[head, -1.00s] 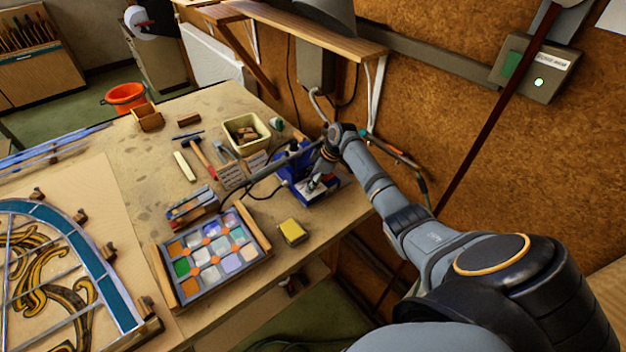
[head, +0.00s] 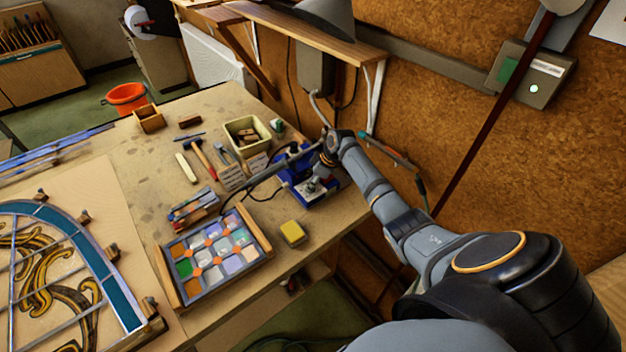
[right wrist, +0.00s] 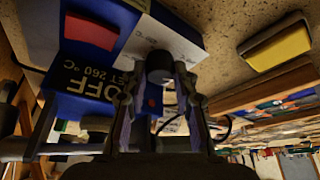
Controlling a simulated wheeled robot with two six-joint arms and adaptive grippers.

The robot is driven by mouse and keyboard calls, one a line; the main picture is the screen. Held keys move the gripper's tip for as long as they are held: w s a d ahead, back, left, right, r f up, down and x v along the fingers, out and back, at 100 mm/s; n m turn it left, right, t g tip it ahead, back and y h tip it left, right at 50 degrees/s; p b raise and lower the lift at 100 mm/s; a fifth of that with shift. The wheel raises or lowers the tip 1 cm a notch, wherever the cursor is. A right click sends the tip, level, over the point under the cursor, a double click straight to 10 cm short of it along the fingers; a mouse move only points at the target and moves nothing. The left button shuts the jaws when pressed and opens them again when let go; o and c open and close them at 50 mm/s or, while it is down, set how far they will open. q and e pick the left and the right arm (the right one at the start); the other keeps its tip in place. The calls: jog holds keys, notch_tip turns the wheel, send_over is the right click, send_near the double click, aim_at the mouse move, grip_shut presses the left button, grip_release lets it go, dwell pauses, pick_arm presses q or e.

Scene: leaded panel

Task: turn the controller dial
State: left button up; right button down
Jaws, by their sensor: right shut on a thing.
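The blue controller (head: 304,193) stands at the bench's right edge in the head view. In the right wrist view its blue body (right wrist: 80,75) carries a display reading "OFF" and "SET 260 °C", and a red patch. My right gripper (head: 318,183) reaches down over it from the right. In the right wrist view the gripper (right wrist: 158,85) has its two fingers closed on either side of the dark round dial (right wrist: 159,64). Any mark on the dial is not visible. My left gripper is in neither view.
A yellow sponge (head: 293,232) and a tray of coloured glass (head: 180,296) lie in front of the controller. A dark cable runs left from it. A shelf bracket (head: 375,100) and the cork wall are close behind my right arm. A leaded panel (head: 105,280) lies at left.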

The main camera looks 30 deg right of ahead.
jog(key=m+p, duration=0.1)
jog(key=m+h+p, duration=0.1)
jog(key=shift+a+r+m+p, duration=0.15)
jog(key=shift+r+m+p, duration=0.15)
jog(key=shift+p, duration=0.05)
jog(key=m+h+p, duration=0.1)
jog(key=m, duration=0.1)
jog(key=shift+f+m+t, duration=0.15)
jog(key=shift+m+t, duration=0.25)
jog(key=m+h, duration=0.1)
jog(key=m, duration=0.3)
jog(key=shift+a+f+h, duration=0.1)
jog(key=shift+a+h, duration=0.1)
jog(key=shift+h, duration=0.2)
jog(key=m+h, duration=0.1)
jog(key=m, duration=0.2)
jog(key=m+g+h, duration=0.1)
jog(key=m, duration=0.2)
jog(key=shift+w+m, duration=0.1)
jog(key=shift+m, duration=0.3)
jog(key=c, duration=1)
grip_release()
jog(key=shift+c, duration=0.2)
